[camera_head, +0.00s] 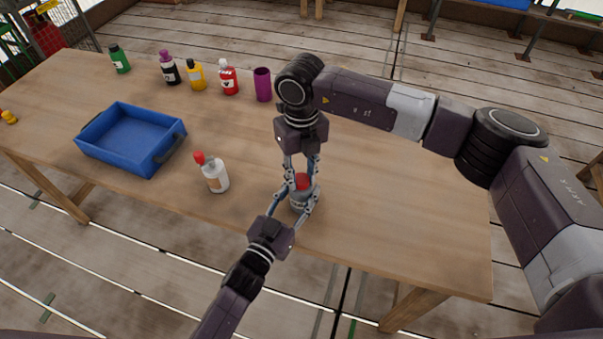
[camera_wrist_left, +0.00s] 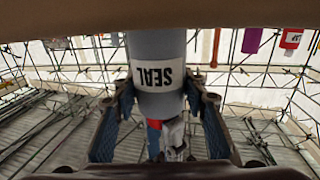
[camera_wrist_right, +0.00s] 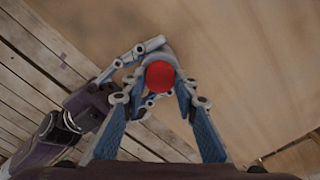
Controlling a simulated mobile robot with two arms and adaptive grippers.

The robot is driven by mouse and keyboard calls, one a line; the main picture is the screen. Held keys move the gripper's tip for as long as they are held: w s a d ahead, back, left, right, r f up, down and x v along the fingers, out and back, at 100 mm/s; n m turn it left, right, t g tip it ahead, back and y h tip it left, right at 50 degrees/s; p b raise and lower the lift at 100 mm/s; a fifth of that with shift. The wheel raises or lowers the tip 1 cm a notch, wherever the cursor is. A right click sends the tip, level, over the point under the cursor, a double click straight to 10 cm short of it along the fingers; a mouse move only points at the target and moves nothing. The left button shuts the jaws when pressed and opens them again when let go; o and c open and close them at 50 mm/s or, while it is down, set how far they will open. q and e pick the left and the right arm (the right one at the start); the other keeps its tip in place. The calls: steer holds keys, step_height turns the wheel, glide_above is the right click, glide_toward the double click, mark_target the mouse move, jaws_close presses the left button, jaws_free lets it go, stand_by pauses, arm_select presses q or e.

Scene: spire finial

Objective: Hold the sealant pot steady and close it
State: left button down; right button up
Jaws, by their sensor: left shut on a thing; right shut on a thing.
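The sealant pot (camera_head: 299,203) is grey and stands near the table's front edge. Its white label reading SEAL (camera_wrist_left: 158,78) appears upside down in the left wrist view. My left gripper (camera_head: 302,202) is shut on the pot's body from the front. The red cap (camera_head: 302,182) is at the top of the pot; it also shows in the right wrist view (camera_wrist_right: 160,76). My right gripper (camera_head: 301,180) comes down from above and is shut on the cap. I cannot tell whether the cap is fully seated; the fingers hide the joint.
A blue bin (camera_head: 160,163) is further left. Several coloured bottles and a purple cup (camera_head: 262,84) line the back edge. The table (camera_head: 410,220) is clear to the right.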

steer(key=m, duration=0.8)
steer(key=shift+m, duration=0.3)
steer(key=o, duration=0.8)
step_height(320, 180, up, 12)
arm_select(q)
steer(key=c, duration=1.1)
jaws_free()
